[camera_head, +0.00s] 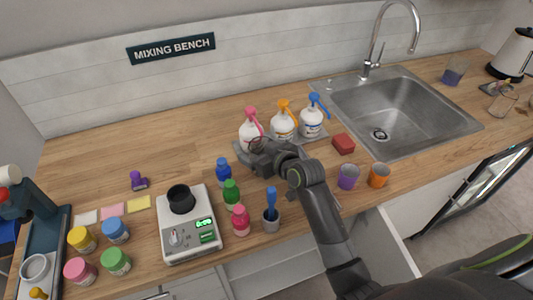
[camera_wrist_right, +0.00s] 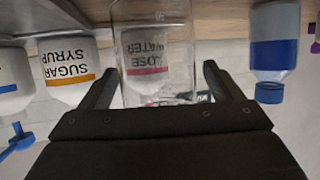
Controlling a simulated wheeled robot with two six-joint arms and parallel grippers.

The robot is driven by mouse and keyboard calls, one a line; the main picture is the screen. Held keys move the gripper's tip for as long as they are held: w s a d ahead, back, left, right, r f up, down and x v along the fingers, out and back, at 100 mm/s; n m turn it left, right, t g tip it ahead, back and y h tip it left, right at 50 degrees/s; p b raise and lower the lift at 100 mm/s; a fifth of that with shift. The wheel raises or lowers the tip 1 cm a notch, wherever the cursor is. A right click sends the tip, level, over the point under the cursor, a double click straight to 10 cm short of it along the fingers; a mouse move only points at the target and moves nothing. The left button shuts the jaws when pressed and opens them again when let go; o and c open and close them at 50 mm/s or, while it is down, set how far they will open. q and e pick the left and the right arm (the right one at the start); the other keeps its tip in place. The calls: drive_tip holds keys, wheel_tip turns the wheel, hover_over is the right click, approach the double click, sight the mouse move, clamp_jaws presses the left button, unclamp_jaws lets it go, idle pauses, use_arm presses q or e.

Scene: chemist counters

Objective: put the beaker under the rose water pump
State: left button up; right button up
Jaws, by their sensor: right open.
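The rose water pump bottle (camera_head: 250,131) is white with a pink pump head and stands at the left of a row of pump bottles. Its label shows upside down through glass in the right wrist view (camera_wrist_right: 152,52). The clear glass beaker (camera_wrist_right: 176,85) stands directly in front of this bottle, between my right gripper's two fingers. My right gripper (camera_wrist_right: 160,88) is open around the beaker, with a visible gap at the fingers. In the head view my right gripper (camera_head: 256,147) largely hides the beaker's lower part. My left gripper is in neither view.
The sugar syrup bottle (camera_head: 283,125) and a blue-pump bottle (camera_head: 312,121) stand right of the rose water. A blue bottle (camera_head: 223,172) and green bottle (camera_head: 231,193) stand close left of my right arm. A red block (camera_head: 343,144) and purple cup (camera_head: 348,176) lie right of it.

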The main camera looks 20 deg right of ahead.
drive_tip(key=shift+s+d+r, duration=0.1)
drive_tip(key=shift+s+r, duration=0.05)
drive_tip(key=shift+s, duration=0.1)
drive_tip(key=b+v, duration=0.1)
drive_tip(key=v, duration=1)
drive_tip(key=shift+s, duration=0.2)
